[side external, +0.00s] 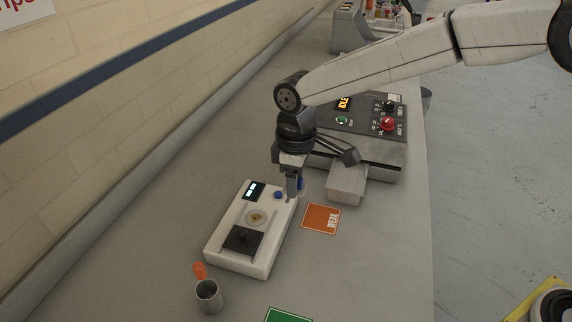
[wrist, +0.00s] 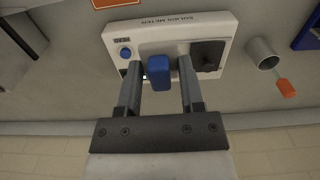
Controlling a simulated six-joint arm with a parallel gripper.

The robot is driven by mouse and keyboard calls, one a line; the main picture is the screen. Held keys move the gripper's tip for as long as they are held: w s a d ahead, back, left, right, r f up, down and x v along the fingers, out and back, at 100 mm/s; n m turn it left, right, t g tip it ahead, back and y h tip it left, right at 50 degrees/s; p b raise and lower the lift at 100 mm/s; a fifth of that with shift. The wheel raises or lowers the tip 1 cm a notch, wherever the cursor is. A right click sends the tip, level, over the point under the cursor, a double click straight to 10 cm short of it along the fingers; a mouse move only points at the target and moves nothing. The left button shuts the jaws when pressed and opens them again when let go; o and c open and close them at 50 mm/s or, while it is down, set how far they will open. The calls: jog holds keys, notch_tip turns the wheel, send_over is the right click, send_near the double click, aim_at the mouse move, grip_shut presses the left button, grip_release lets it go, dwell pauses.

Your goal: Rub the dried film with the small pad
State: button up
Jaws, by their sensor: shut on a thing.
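A white meter (side external: 232,258) lies on the bench. On it is a small round pale dish (side external: 254,224) with a yellow-brown film (side external: 257,217) in its middle. My gripper (side external: 293,192) points down by the meter's far right edge, beyond the dish. It is shut on a small blue pad (wrist: 158,73), seen between the fingers in the wrist view; only a sliver of blue shows beside them in the side view. In the wrist view the pad and fingers cover the dish area. The pad looks apart from the film.
The meter has a blue button (side external: 277,195), a display (side external: 255,190) and a black plate (side external: 242,240). An orange WEAK card (side external: 321,219) and a green card (side external: 289,315) lie nearby. A metal cup (side external: 209,297) and an orange-ended item (side external: 200,270) are near the front. A dryer unit (side external: 365,140) stands behind.

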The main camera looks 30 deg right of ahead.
send_near(243, 214)
jog(key=s+d+r, duration=0.1)
jog(key=shift+w+a, duration=0.4)
jog(key=shift+a, duration=0.05)
jog(key=shift+f, duration=0.15)
jog(key=shift+f, duration=3.1)
jog(key=shift+s+d+f, duration=0.2)
jog(key=shift+f, duration=0.25)
jog(key=shift+s+d+f, duration=0.15)
jog(key=shift+d+f, duration=0.05)
jog(key=shift+f, duration=0.2)
jog(key=shift+s+d, duration=1.65)
jog(key=shift+s, duration=0.05)
jog(key=shift+w+a, duration=2.1)
notch_tip(243, 214, up, 8)
jog(key=shift+r, duration=0.1)
